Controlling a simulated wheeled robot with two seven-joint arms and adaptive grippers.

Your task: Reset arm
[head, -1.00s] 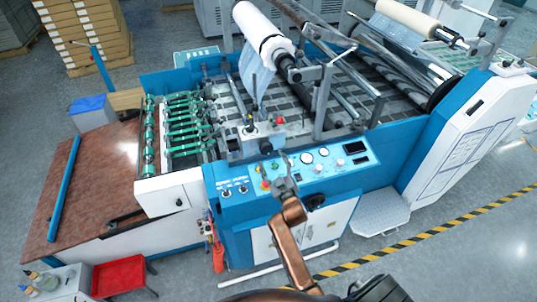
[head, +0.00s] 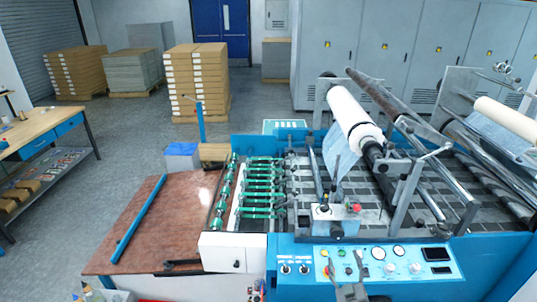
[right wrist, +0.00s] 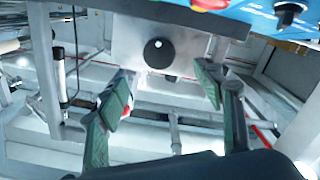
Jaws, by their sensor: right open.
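My right gripper (head: 343,280) shows at the bottom edge of the head view, in front of the lower part of the blue control panel (head: 408,258). In the right wrist view its two green-padded fingers (right wrist: 166,84) stand wide apart with nothing between them. A round black knob (right wrist: 159,53) on a pale metal plate appears beyond the fingers; I see no contact. The rest of my right arm is cut off below the head view. My left gripper is not in view.
The laminating machine carries a white roll (head: 354,116) and green rollers (head: 262,187). A brown table (head: 165,225) with a blue bar adjoins its left. A wooden workbench (head: 30,132) stands far left. Box stacks (head: 198,80) stand behind, with open grey floor between.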

